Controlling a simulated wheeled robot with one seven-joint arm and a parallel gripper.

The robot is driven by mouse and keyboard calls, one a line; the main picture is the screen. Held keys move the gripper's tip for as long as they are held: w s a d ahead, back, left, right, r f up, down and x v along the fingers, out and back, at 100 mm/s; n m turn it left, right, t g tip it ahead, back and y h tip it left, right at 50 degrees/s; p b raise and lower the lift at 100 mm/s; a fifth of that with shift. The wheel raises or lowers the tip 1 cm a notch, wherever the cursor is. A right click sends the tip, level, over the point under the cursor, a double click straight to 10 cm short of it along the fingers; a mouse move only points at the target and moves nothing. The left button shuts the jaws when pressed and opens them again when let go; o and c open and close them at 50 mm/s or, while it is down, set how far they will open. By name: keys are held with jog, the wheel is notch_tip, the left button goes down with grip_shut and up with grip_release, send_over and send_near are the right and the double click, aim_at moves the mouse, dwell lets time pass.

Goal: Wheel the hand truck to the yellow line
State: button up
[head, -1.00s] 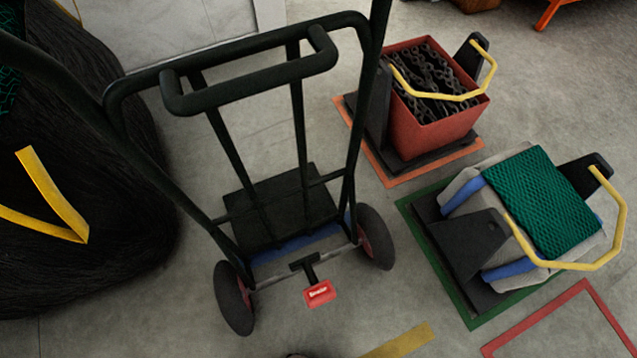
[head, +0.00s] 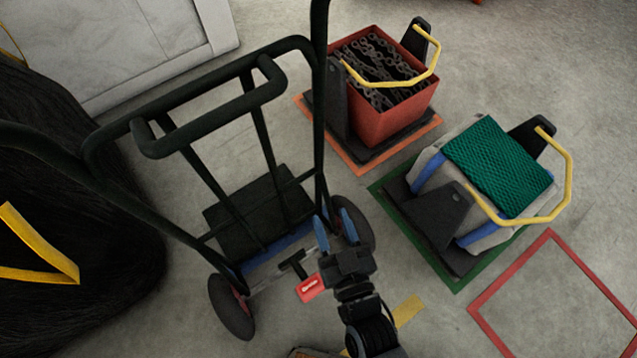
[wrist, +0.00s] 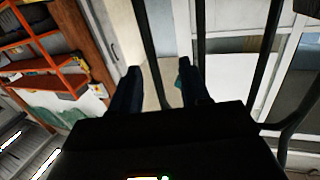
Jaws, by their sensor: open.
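The hand truck (head: 252,215) stands upright in the middle of the head view, with a dark tubular frame, a loop handle (head: 212,112) at the top, two dark wheels and a red pedal (head: 310,288) low at its near side. Its toe plate is partly hidden behind the frame. A piece of yellow line (head: 408,309) shows on the floor at the bottom, partly hidden by my arm. My gripper (head: 335,236) is open and empty, with blue fingers, in front of the right wheel in the picture. In the wrist view its fingers (wrist: 158,85) are apart, with dark frame tubes beyond.
A red crate of chains (head: 385,110) stands on an orange-outlined square. A load with green netting (head: 500,165) stands on a green-outlined square. A red-outlined square (head: 552,300) is empty at right. A black net heap (head: 70,200) with a yellow strap fills the left.

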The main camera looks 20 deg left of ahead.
jog(key=n+y, duration=0.1)
jog(key=y, duration=0.1)
send_near(273, 167)
jog(key=x, duration=0.3)
jog(key=shift+w+r+g+p, duration=0.1)
jog(key=shift+r+g+p, duration=0.2)
jog(key=shift+p, duration=0.1)
jog(key=shift+b+x, duration=0.55)
jog(key=shift+x, duration=3.35)
jog(key=shift+c, duration=0.4)
grip_shut()
